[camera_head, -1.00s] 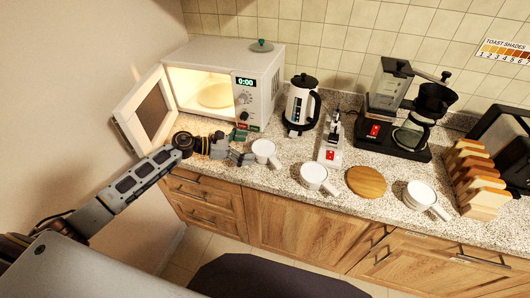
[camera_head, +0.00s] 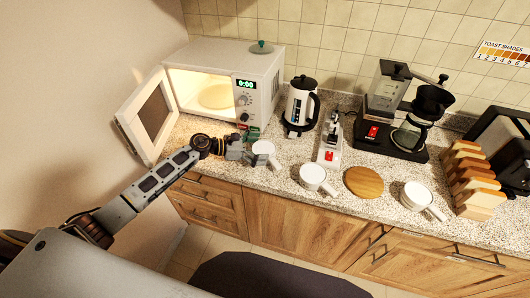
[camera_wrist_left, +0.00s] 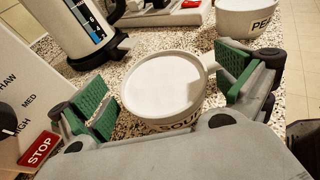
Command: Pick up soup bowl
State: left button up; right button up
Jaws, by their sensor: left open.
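The soup bowl (camera_wrist_left: 165,82) is a white handled bowl with dark lettering, partly hidden at its lower edge, in the left wrist view. In the head view the same bowl (camera_head: 265,149) stands upright on the counter in front of the microwave. My left gripper (camera_wrist_left: 166,92) is open, with one green-padded finger on each side of the bowl. In the head view my left gripper (camera_head: 246,150) is at the bowl's left side. I cannot tell whether a finger touches it. My right gripper is not in view.
The open microwave (camera_head: 258,90) stands behind, its door swung left. A white kettle (camera_head: 299,104) is behind the bowl. Another white bowl (camera_head: 313,176) is to the right, marked "PE" in the wrist view. A round wooden board (camera_head: 364,182) and a third bowl (camera_head: 417,194) are further right.

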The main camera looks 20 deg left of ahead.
pick_arm(q)
jog(key=shift+d, duration=0.1)
dwell(0.4)
jog(key=c, duration=1.1)
